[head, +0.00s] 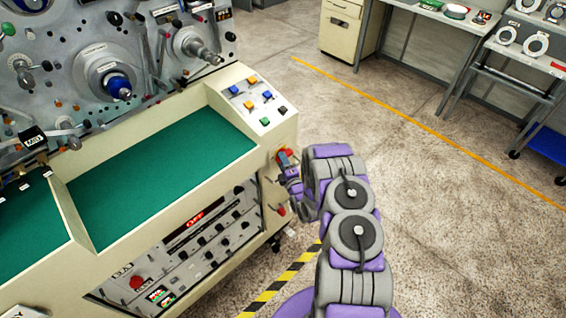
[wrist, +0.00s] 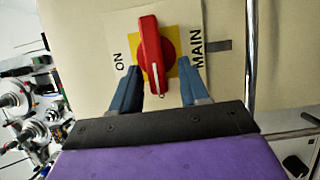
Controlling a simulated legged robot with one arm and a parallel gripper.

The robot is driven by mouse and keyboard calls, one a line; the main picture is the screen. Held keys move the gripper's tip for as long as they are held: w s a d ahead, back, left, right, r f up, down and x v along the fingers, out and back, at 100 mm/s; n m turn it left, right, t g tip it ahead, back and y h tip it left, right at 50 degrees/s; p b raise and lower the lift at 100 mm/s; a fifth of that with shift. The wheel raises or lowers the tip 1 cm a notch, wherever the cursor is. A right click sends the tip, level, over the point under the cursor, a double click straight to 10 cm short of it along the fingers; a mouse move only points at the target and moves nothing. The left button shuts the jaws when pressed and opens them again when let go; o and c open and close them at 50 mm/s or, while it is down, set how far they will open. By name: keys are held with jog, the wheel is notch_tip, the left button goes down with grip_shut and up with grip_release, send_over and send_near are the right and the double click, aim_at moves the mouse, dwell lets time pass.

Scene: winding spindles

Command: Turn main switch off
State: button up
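The main switch (wrist: 155,55) is a red rotary handle on a yellow square plate, with "ON" and "MAIN" printed beside it. In the wrist view its handle runs roughly up and down the picture. My gripper (wrist: 158,68) is open, with its two blue fingers on either side of the lower end of the handle and a gap to each side. In the head view my gripper (head: 283,160) is at the right end face of the cream machine, and the switch is mostly hidden behind it.
The cream machine (head: 262,160) has a sloped button panel (head: 252,98) above the switch side. A metal rail (wrist: 250,60) runs close to the right finger in the wrist view. Open floor (head: 420,190) lies to the right, with a table (head: 435,15) at the back.

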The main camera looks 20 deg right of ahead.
jog(key=shift+s, duration=0.15)
jog(key=s+p, duration=0.7)
jog(key=s, duration=1)
jog(key=shift+a, duration=0.35)
jog(key=shift+f, duration=0.1)
